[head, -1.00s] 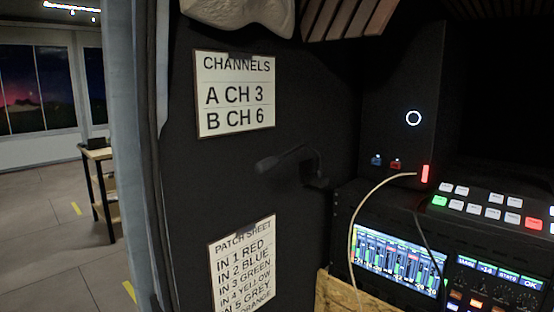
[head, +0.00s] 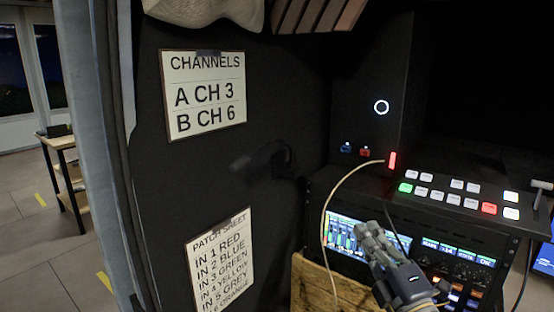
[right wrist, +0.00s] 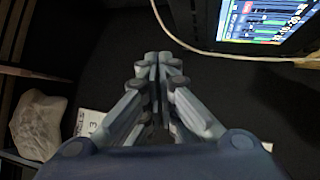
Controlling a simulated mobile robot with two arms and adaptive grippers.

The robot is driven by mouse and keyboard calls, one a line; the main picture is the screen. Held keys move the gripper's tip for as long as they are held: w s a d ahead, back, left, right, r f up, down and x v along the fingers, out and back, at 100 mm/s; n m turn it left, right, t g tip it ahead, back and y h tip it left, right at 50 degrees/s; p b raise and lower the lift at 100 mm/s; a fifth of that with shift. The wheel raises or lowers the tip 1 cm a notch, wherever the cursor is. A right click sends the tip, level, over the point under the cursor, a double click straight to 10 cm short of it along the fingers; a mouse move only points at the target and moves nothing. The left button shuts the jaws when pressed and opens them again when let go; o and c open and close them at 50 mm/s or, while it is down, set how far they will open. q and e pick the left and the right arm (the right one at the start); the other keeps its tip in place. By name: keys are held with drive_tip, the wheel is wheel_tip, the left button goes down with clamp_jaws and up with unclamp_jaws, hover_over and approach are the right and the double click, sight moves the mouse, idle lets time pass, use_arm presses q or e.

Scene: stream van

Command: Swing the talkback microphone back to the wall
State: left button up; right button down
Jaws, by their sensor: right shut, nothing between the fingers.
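The talkback microphone (head: 255,158) is a dark arm with a bulbous head, on the black wall between two signs. Its mount is at its right end, near the rack, and its head points left. It is dim against the wall, and I cannot tell how far it stands out. My right gripper (head: 366,232) is at lower right, in front of the rack's screen, apart from the microphone. Its fingers are shut and empty, as the right wrist view (right wrist: 158,62) shows. I cannot make out the microphone in that view. My left gripper is not in view.
A CHANNELS sign (head: 204,94) and a patch sheet (head: 222,262) hang on the wall. A pale cable (head: 326,207) loops before the rack from a red-lit plug (head: 392,160). The button panel (head: 458,194) is at right. A wooden board (head: 312,285) stands below.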

drive_tip(key=s+a+r+n+g+y, duration=0.25)
drive_tip(key=r+n+g+y, duration=0.35)
drive_tip(key=n, duration=0.8)
drive_tip(key=s+a+r+n+g+y, duration=0.1)
drive_tip(key=a+r+n+g+y, duration=0.4)
drive_tip(key=n, duration=0.8)
drive_tip(key=r+p+x, duration=0.1)
drive_tip(key=p+x, duration=0.6)
drive_tip(key=x, duration=0.6)
drive_tip(key=shift+w+y, duration=0.2)
drive_tip(key=shift+y, duration=0.2)
drive_tip(key=shift+r, duration=0.15)
drive_tip(key=shift+x, duration=0.75)
drive_tip(key=shift+a, duration=0.1)
